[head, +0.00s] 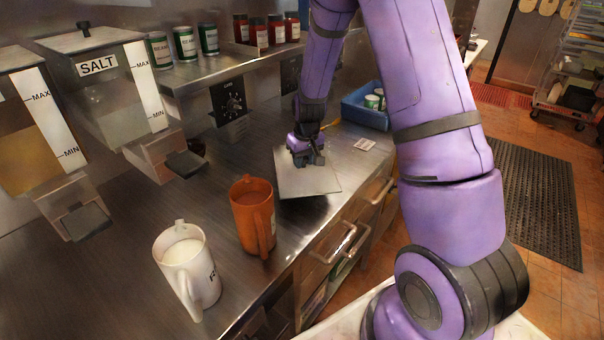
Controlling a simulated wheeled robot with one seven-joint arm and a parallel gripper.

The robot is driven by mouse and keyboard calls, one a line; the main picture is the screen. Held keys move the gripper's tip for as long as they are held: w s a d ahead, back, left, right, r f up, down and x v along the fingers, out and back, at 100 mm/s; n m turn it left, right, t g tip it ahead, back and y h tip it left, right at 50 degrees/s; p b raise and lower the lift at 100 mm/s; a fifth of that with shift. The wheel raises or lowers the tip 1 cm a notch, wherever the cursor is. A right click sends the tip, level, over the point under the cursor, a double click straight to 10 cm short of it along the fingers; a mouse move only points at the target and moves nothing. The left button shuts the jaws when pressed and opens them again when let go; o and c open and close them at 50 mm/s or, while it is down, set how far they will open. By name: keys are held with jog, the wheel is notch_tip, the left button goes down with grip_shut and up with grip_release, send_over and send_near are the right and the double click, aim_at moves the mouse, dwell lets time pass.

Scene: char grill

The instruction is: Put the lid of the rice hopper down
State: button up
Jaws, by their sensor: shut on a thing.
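A flat, square grey metal lid (312,184) is at the counter's right part, near its front edge. My gripper (307,160) is over its far part and shut on it; the gripper hides the grip itself. The lid looks close to flat and low over the counter; I cannot tell whether it touches. A hopper with tan contents (25,150) stands at the far left, its name label out of view. I cannot tell whether its top is covered. Next to it is the hopper labelled SALT (100,85), with a black-knobbed lid on top.
An orange mug (250,215) stands left of the lid, and a white mug (186,270) with white contents stands nearer. A blue bin (365,108) with cans is beyond the lid. Spice jars line the shelf (225,62). Drawer handles (335,245) stick out at the counter's front.

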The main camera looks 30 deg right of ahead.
aim_at(304, 167)
jog(key=shift+f, duration=2.55)
jog(key=o, duration=1)
jog(key=shift+f, duration=0.1)
